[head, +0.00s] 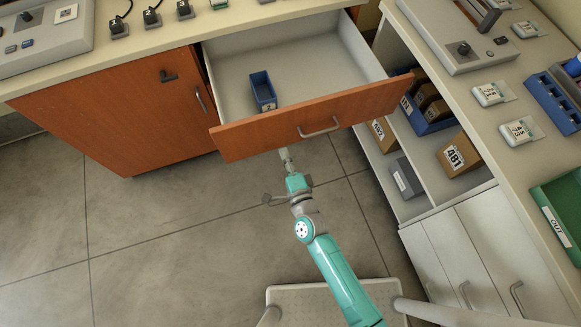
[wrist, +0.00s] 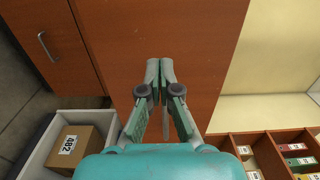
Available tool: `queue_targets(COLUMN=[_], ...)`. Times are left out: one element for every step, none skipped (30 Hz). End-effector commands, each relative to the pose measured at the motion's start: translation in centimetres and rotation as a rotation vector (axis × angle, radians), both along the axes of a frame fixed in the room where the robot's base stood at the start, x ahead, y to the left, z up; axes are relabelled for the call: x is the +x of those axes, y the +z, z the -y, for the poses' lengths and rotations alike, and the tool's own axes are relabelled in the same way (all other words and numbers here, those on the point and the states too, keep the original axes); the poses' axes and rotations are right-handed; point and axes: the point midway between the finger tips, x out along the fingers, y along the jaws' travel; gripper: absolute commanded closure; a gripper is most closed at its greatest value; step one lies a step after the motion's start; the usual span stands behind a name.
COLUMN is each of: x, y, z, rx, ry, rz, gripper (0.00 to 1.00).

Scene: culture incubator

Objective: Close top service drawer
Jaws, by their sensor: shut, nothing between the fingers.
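The top service drawer (head: 222,75) stands pulled out from under the counter in the head view. It has an orange-brown wooden front (head: 260,130), a pale grey inside and a metal handle (head: 320,128). A small blue bin (head: 263,90) lies inside it. My gripper (head: 285,156) is just in front of the drawer front, low and left of the handle. The front's lower edge is close to the fingertips; contact cannot be told. In the wrist view my gripper (wrist: 160,66) has its fingers together and empty, against a brown wooden panel (wrist: 195,35).
A brown cabinet door (head: 125,115) is left of the drawer. Open shelves with boxes (head: 458,153) and white cabinets (head: 500,255) stand on the right. The counters above hold devices. The tiled floor (head: 160,230) at left is clear. The wrist view also shows a box marked 482 (wrist: 72,148).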

Motion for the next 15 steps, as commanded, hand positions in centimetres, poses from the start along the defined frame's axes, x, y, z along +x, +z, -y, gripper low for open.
queue_targets(x=[1.0,1.5,2.0,2.4,2.8,3.2,3.5,3.8,4.1,4.3,4.4,4.6,4.7,4.8,4.8], y=[0.1,0.1,0.1,0.1,0.1,0.1,0.1,0.0,0.0,0.0,0.0,0.0,0.0,0.0,0.0], z=[-0.3,-0.4,-0.6,-0.7,-0.8,-0.9,-1.0,-1.1,-1.1,-1.2,-1.2,-1.3,-1.3,-1.3,-1.4], rx=[0.0,0.001,0.0,0.0,0.0,-0.001,-0.001,-0.001,-0.001,-0.001,-0.001,-0.001,-0.001,-0.001,-0.001], ry=[0.0,0.0,0.0,-0.001,-0.001,-0.001,-0.001,-0.001,-0.001,0.0,0.0,0.0,0.0,0.0,0.0], rz=[0.001,0.002,0.001,0.001,0.001,0.001,0.001,0.001,0.0,0.0,0.0,0.0,0.0,0.0,0.0], gripper=[1.0,1.0,1.0,1.0,1.0,1.0,1.0,1.0,1.0,1.0,1.0,1.0,1.0,1.0,1.0])
